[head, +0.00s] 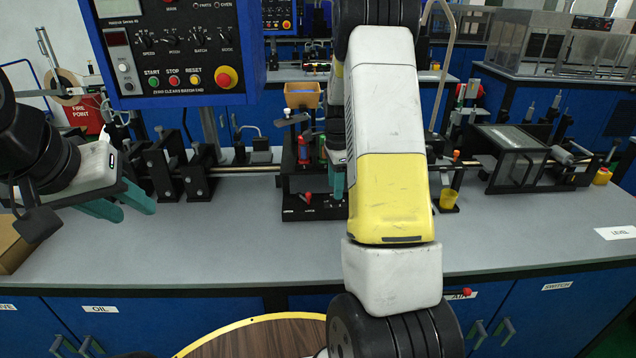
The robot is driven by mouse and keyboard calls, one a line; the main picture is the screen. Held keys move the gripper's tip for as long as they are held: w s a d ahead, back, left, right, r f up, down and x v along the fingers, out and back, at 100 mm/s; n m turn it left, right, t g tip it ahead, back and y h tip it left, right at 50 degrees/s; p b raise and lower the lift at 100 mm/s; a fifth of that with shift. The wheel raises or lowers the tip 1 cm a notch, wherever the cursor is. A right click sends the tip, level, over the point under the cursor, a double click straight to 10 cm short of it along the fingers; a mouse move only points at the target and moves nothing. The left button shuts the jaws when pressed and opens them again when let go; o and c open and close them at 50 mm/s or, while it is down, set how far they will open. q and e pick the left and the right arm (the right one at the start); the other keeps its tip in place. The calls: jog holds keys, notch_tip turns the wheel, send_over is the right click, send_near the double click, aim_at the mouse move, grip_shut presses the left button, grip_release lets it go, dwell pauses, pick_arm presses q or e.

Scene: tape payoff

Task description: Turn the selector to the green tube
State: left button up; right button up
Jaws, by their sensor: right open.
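The tube station (300,213) is a black fixture on the grey bench, left of my raised right arm. My left gripper (128,205) is open and empty above the bench at left.
A blue control panel (185,90) with buttons hangs at upper left. An orange bin (302,95) sits above the fixture.

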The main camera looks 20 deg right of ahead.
jog(key=shift+f, duration=1.5)
grip_shut()
